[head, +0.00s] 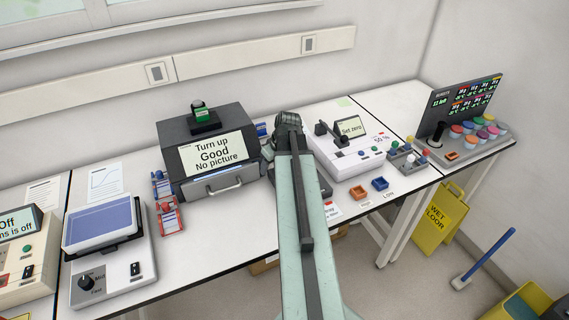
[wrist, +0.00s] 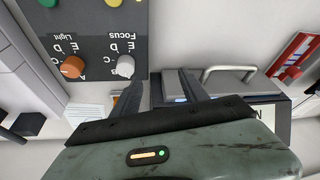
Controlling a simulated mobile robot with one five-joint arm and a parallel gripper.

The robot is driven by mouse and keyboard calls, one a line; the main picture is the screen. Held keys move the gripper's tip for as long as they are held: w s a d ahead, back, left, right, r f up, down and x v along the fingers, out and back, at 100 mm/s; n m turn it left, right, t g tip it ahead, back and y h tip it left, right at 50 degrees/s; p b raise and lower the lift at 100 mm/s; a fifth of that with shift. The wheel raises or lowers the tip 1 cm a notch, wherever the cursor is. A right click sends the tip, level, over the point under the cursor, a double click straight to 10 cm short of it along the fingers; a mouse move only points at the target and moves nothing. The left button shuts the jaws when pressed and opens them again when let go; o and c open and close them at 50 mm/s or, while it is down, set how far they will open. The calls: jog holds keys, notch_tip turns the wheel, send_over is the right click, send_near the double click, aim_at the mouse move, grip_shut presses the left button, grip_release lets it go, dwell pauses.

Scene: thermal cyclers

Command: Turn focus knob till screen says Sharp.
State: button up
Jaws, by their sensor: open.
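The pale grey focus knob (wrist: 124,67) sits on a dark panel (wrist: 105,25) in the wrist view, with its upside-down "Focus" label and letter marks around it. An orange knob (wrist: 72,66) labelled "Light" is to its left. My gripper (wrist: 160,82) is open and empty, its left finger just below and beside the focus knob; I cannot tell whether they touch. In the head view, the screen (head: 212,153) on a dark box reads "Turn up", "Good", "No picture". My arm hides the focus knob and gripper there.
A silver handle (wrist: 228,73) is right of my fingers. A white device (head: 350,158) with a "Set zero" screen is right of my arm. A blue-topped device (head: 103,220) stands at left. Some bench is clear in front of the box.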

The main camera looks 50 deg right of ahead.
jog(key=s+d+r, duration=0.1)
jog(key=s+d, duration=0.2)
jog(key=d, duration=0.3)
jog(key=shift+h, duration=0.3)
jog(key=b+x, duration=0.7)
jog(key=x, duration=0.1)
jog(key=shift+w+a, duration=0.1)
jog(key=shift+r, duration=0.15)
jog(key=shift+t, duration=0.3)
grip_shut()
